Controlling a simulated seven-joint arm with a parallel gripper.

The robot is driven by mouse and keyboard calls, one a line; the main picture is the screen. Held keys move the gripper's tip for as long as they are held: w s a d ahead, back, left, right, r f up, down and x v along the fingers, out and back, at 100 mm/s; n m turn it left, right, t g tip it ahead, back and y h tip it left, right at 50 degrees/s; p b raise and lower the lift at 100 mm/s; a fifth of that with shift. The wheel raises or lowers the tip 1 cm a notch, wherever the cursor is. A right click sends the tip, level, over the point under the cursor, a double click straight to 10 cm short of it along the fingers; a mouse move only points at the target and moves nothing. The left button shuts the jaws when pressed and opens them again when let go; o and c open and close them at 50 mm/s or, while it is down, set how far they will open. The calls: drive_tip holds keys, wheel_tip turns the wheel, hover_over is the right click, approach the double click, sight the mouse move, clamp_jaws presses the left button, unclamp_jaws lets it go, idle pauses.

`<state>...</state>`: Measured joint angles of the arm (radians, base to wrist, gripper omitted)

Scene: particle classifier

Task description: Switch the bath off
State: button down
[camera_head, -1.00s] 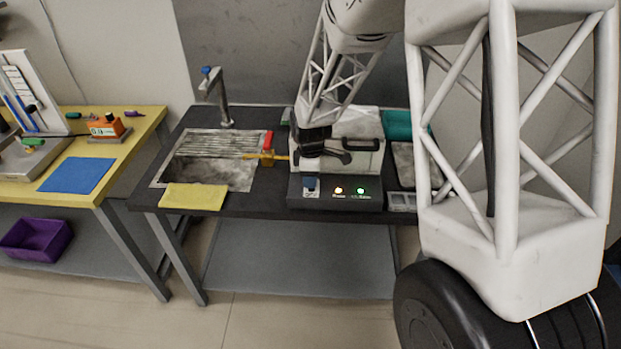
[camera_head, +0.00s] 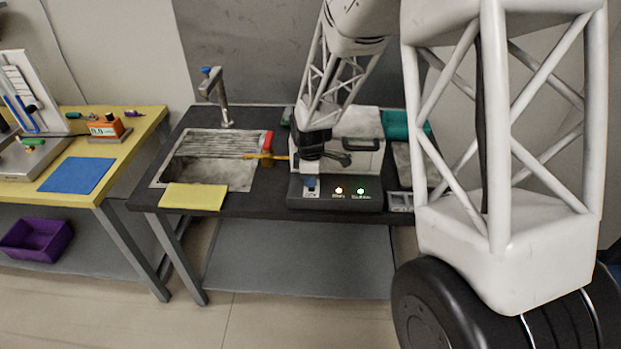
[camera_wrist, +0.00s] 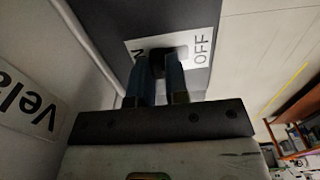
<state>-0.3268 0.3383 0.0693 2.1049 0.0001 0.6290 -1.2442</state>
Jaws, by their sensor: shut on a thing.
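The bath (camera_head: 364,158) is a white box on a dark grey base, on the dark bench to the right of the sink. Two small lamps glow on its front panel (camera_head: 350,200), one yellowish and one green. In the wrist view, a white label (camera_wrist: 201,42) reads "OFF" at its right, with a partly covered "N" at its left. My gripper (camera_wrist: 157,78) is shut on the small dark switch (camera_wrist: 157,62) between its blue fingers, over that label. The switch's exact setting is hard to tell. In the head view my arm comes down over the bath's left side.
The sink (camera_head: 208,143) with its tap (camera_head: 218,95) lies left of the bath. A yellow cloth (camera_head: 193,197) lies at the bench's front edge. A red-and-yellow tool (camera_head: 266,150) stands close to the bath's left side. A teal item (camera_head: 396,124) is behind right.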

drive_tip(key=shift+s, duration=1.3)
drive_tip(key=c, duration=1.1)
unclamp_jaws()
drive_tip(key=shift+r, duration=0.2)
wheel_tip(320, 180, up, 8)
drive_tip(key=shift+f, duration=0.25)
